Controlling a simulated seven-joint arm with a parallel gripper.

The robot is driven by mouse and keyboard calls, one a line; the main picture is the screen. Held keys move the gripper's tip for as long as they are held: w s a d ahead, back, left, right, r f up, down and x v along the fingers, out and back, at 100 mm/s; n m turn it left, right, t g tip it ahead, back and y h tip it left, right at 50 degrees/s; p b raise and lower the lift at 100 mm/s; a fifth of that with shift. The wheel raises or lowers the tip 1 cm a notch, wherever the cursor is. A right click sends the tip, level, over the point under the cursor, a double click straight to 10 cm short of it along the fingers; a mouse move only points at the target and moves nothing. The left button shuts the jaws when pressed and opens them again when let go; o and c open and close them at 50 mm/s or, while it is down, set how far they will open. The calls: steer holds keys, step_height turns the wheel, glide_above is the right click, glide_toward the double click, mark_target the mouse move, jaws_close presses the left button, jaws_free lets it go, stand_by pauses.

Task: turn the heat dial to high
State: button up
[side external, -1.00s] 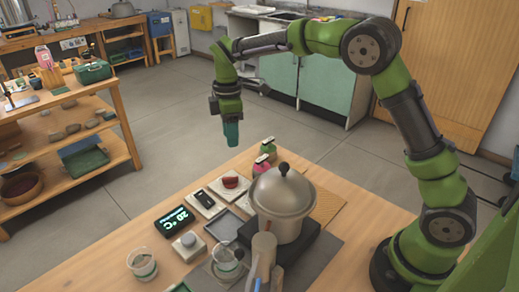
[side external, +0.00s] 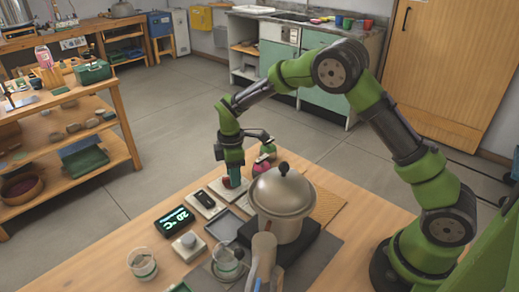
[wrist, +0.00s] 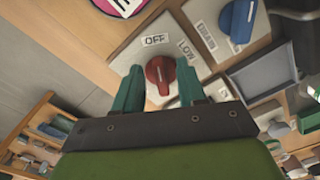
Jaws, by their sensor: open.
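The red heat dial (wrist: 160,72) sits on a pale plate (wrist: 131,54) in the wrist view. Its raised ridge points roughly toward the OFF label; a LOW label is to the right, and I see no high label. My gripper (wrist: 161,88) is open, with one teal finger on each side of the dial; I cannot tell whether they touch it. In the side view my gripper (side external: 235,182) is down at the dial's plate and hides much of the red dial (side external: 225,183).
A second plate with a blue dial (wrist: 238,20) is beside it; it looks dark in the side view (side external: 206,199). A lidded pot (side external: 283,208) stands close on the right, with a pink-topped bottle (side external: 262,167) behind. A display (side external: 175,221) reads 20 °C at front left.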

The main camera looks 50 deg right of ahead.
jaws_close()
steer(key=shift+m, duration=0.3)
steer(key=m, duration=0.5)
steer(key=shift+s+a, duration=0.15)
steer(key=shift+a, duration=0.05)
steer(key=m, duration=0.5)
steer(key=shift+s+a+m, duration=0.1)
steer(key=shift+a+m, duration=0.15)
steer(key=shift+m, duration=0.05)
steer(key=m, duration=0.6)
steer(key=shift+a, duration=0.25)
steer(key=m, duration=0.6)
steer(key=shift+w+a+r+m, duration=0.1)
steer(key=shift+w+a+m, duration=0.1)
steer(key=shift+w+m, duration=0.1)
